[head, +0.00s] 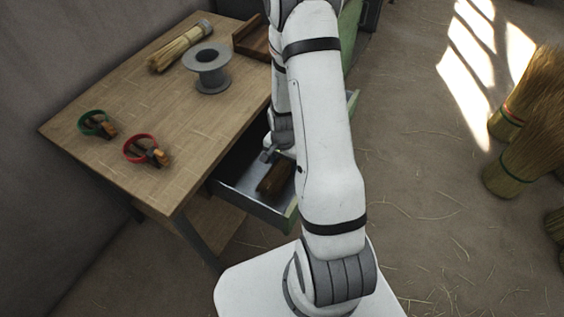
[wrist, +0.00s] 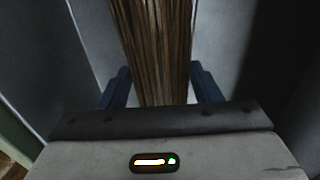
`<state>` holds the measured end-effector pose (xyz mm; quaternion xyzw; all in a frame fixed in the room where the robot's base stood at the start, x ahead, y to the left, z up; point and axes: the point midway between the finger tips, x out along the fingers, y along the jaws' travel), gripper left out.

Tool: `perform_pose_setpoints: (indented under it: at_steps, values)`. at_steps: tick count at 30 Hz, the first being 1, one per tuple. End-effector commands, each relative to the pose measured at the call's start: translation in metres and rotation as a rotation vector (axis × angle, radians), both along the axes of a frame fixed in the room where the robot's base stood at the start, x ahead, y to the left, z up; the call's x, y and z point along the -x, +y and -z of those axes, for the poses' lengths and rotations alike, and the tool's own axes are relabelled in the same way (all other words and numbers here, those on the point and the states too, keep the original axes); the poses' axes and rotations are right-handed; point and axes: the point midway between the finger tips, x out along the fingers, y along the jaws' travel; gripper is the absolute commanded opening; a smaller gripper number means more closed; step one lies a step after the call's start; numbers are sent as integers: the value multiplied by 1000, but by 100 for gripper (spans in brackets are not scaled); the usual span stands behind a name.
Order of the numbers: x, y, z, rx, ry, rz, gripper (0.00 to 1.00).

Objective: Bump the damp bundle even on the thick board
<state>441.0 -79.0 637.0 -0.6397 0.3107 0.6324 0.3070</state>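A dark brown straw bundle (head: 275,178) lies in the open grey drawer (head: 247,199) under the table's right side. It also fills the upper middle of the wrist view (wrist: 158,45). My gripper (head: 267,154) is down in the drawer at the bundle's far end. Its two blue fingers (wrist: 161,88) stand apart on either side of the straw, with narrow gaps near their bases; contact at the tips is unclear. A brown wooden piece with a raised edge (head: 252,38), perhaps the thick board, lies at the table's far right, partly behind my arm.
The wooden table (head: 125,95) holds a paler straw bundle (head: 180,47), a grey spool (head: 207,67), a green ring-shaped item (head: 92,123) and a red one (head: 140,148). Several brooms (head: 530,125) stand on the floor at right. The table's middle is clear.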

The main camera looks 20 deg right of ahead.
Motion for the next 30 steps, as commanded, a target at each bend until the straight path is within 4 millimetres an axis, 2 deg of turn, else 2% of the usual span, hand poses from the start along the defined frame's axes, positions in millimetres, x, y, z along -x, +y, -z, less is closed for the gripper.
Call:
perform_pose_setpoints:
  at_steps: [1, 6, 14, 17, 27, 30]
  values:
    - [0, 0, 0, 0, 0, 0, 62]
    - [0, 0, 0, 0, 0, 0, 75]
    - [0, 0, -2, 0, 0, 0, 75]
    - [0, 0, -11, 0, -3, 0, 75]
    - [0, 0, -64, 1, -3, 0, 75]
    - [1, 1, -73, 0, -3, 0, 75]
